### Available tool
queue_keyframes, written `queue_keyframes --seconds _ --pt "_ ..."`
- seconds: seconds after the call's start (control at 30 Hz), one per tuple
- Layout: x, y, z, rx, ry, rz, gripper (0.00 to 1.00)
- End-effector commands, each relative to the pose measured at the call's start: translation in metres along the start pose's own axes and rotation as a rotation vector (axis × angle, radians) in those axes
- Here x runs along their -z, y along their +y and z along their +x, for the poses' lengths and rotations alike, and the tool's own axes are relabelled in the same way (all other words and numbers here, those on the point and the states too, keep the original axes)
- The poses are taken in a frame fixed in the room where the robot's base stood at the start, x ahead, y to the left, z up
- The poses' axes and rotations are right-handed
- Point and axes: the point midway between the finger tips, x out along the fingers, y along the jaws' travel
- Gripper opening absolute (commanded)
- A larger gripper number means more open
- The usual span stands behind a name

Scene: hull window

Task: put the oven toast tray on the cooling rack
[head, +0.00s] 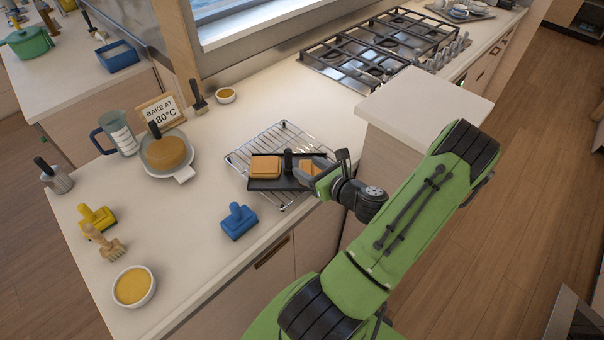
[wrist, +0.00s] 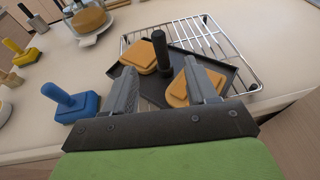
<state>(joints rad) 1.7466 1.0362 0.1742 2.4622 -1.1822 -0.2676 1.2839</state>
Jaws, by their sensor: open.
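The dark toast tray (head: 285,184) rests on the wire cooling rack (head: 268,144) on the counter. It bears two pieces of toast (head: 265,167) and a black upright handle (head: 288,161). In the wrist view the tray (wrist: 187,58) sits over the front part of the rack (wrist: 215,35), with its near side toward me; its exact contact with the rack is partly hidden. My gripper (head: 310,170) is open at the tray's right side. In the wrist view its two fingers (wrist: 165,88) stand apart, with the handle (wrist: 161,50) beyond and between them. Nothing is held.
A blue-handled tool (head: 239,222) stands left of the rack near the counter's front edge. A raised pale block (head: 425,105) stands right of the rack.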

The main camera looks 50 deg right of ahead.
Motion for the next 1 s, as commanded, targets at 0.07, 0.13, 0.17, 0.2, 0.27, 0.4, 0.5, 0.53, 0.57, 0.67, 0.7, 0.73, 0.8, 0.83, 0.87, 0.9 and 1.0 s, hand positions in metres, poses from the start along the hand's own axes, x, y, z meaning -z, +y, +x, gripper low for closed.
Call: queue_keyframes --seconds 0.07,0.13,0.17,0.2,0.27,0.4,0.5,0.53,0.57,0.67,0.7,0.73,0.8,0.83,0.87,0.9,1.0 --pt "0.0 0.0 -0.001 0.0 0.0 0.0 0.57" --pt "-0.002 0.003 0.001 -0.013 0.004 -0.02 0.57" --pt "-0.005 0.008 0.003 -0.033 0.01 -0.052 0.57" --pt "-0.011 0.021 0.007 -0.085 0.023 -0.127 0.57" --pt "-0.023 0.052 0.016 -0.205 0.054 -0.313 0.57" --pt "-0.045 0.144 0.017 -0.586 0.114 -0.923 0.57" --pt "-0.056 0.194 -0.001 -0.827 0.119 -1.347 0.57" --pt "-0.06 0.206 -0.008 -0.889 0.115 -1.469 0.57" --pt "-0.064 0.217 -0.017 -0.948 0.108 -1.59 0.57" --pt "-0.081 0.246 -0.048 -1.11 0.07 -1.976 0.57" --pt "-0.088 0.255 -0.062 -1.159 0.05 -2.122 0.57" --pt "-0.095 0.261 -0.073 -1.189 0.031 -2.228 0.57" --pt "-0.109 0.272 -0.102 -1.238 -0.02 -2.461 0.57" --pt "-0.115 0.275 -0.114 -1.251 -0.044 -2.553 0.57" --pt "-0.12 0.278 -0.127 -1.257 -0.073 -2.639 0.57" --pt "-0.127 0.28 -0.143 -1.261 -0.111 -2.74 0.57" --pt "-0.136 0.279 -0.175 1.218 0.196 2.846 0.57"
